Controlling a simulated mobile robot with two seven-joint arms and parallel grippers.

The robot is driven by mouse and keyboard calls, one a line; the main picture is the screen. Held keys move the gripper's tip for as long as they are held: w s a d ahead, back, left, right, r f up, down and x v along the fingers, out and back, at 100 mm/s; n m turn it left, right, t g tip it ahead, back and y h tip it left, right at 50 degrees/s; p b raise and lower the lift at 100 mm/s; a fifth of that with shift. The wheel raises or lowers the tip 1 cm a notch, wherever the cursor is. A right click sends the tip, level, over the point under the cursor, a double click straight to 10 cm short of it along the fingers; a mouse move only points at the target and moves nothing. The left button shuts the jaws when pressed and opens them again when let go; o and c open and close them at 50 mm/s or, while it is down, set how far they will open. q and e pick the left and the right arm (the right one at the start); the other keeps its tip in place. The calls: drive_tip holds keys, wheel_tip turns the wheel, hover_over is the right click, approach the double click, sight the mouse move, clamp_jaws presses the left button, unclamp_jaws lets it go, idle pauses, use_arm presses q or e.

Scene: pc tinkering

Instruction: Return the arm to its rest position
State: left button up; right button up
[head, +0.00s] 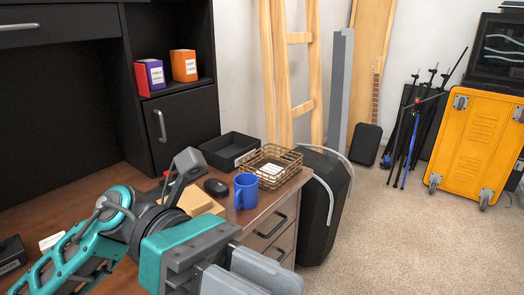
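My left arm (95,235) comes in from the lower left over the brown desk, its links teal and dark grey. Its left gripper (243,277) is in the bottom middle, with a teal and grey body and two pale grey fingers close together. My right gripper is not in view.
A blue mug (246,191), black mouse (216,187), wire basket (267,166) and black tray (229,150) stand on the desk (120,181) just beyond the gripper. The carpet (400,230) to the right is mostly clear, before an orange cabinet (477,145).

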use_arm(q)
drive_tip(key=w+a+r+n+t+h+p, duration=0.2)
drive_tip(key=w+n+t+h, duration=0.95)
drive_tip(key=n, duration=0.75)
drive_tip(key=w+a+f+n+t+y+p, duration=0.1)
drive_tip(key=w+a+f+n+t+y, duration=0.25)
drive_tip(key=f+n+t+y, duration=0.55)
drive_tip(key=w+a+f+n+t+y, duration=0.2)
drive_tip(key=a+f+n+t+y, duration=0.35)
drive_tip(key=n, duration=0.75)
drive_tip(key=s+a+f+n+g+y, duration=0.2)
drive_tip(key=s+f+n+y, duration=0.1)
drive_tip(key=f, duration=0.4)
drive_tip(key=s+a+f+n+g+y+p, duration=0.1)
drive_tip(key=s+a+f+n+g+y, duration=0.1)
drive_tip(key=s+f+n+y, duration=0.2)
drive_tip(key=s+a+f+n+g+y, duration=0.2)
drive_tip(key=s+f+n, duration=0.3)
drive_tip(key=f, duration=0.5)
drive_tip(key=shift+s+a+f+y+p, duration=0.3)
drive_tip(key=shift+a+y, duration=0.1)
drive_tip(key=shift+y, duration=0.4)
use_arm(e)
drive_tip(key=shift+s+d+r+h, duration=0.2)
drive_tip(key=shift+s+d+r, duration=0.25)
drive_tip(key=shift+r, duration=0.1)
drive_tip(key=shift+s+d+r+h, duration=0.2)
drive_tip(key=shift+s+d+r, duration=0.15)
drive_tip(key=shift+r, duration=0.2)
